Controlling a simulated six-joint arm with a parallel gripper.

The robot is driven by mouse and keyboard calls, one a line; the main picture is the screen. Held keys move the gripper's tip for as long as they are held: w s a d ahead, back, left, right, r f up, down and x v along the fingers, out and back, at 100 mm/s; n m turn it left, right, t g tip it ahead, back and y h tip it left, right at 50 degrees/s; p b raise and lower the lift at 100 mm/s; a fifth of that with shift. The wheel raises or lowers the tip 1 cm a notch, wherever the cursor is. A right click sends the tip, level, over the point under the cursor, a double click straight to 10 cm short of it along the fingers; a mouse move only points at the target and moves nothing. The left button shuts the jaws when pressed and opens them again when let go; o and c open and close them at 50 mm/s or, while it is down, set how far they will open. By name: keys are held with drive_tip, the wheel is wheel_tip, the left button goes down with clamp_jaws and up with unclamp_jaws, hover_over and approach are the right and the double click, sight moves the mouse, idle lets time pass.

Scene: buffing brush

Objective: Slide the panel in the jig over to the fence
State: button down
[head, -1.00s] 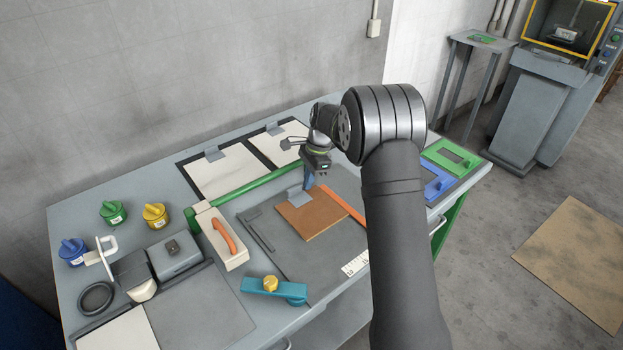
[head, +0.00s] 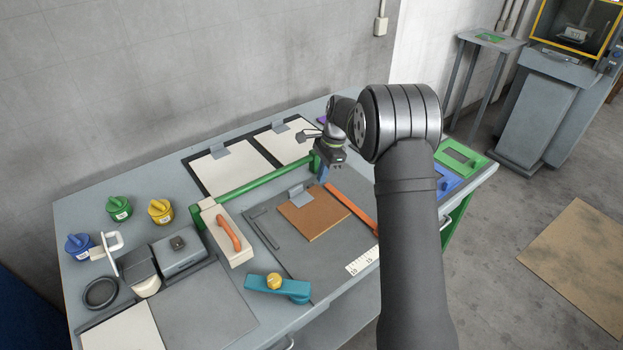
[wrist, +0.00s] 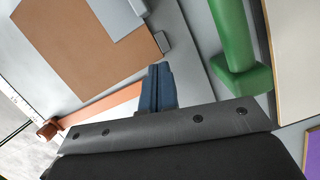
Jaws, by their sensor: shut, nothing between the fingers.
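The brown panel (head: 320,218) lies flat on the grey jig board (head: 330,255), with a small grey plate (head: 300,196) at its back edge. An orange bar (head: 352,209) runs along its right side, with a gap between. Two dark strips (head: 262,229) lie to its left, also apart from it. I cannot tell for sure which is the fence. My gripper (head: 324,176) is shut and empty, beyond the panel's back right corner.
A green rail (head: 262,176) runs behind the jig; it is close to the fingers in the wrist view. A block with an orange handle (head: 232,238) stands to the left, a teal clamp-like piece (head: 278,290) in front. A ruler (head: 363,262) lies at front right.

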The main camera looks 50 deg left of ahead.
drive_tip(key=s+v, duration=0.1)
drive_tip(key=v, duration=0.8)
drive_tip(key=s+d+f+n+t+h, duration=0.1)
drive_tip(key=s+n+t, duration=0.1)
drive_tip(key=s+n, duration=0.3)
drive_tip(key=s+d+f+n+t+h, duration=0.1)
drive_tip(key=s+d+n+t, duration=0.1)
drive_tip(key=s+n, duration=0.2)
drive_tip(key=s+d+f+n+t, duration=0.1)
drive_tip(key=s+n, duration=0.4)
drive_tip(key=n, duration=0.3)
drive_tip(key=shift+s+d+f+t+h, duration=0.2)
drive_tip(key=shift+s+f+t+h, duration=0.05)
drive_tip(key=shift+s+t+h, duration=0.15)
drive_tip(key=s+d+n+t, duration=0.3)
drive_tip(key=s+n, duration=0.3)
drive_tip(key=n, duration=0.5)
drive_tip(key=n+t+y, duration=0.3)
drive_tip(key=n+y, duration=0.1)
drive_tip(key=n, duration=0.9)
approach(298, 230)
drive_tip(key=x, duration=0.6)
drive_tip(key=shift+f, duration=0.1)
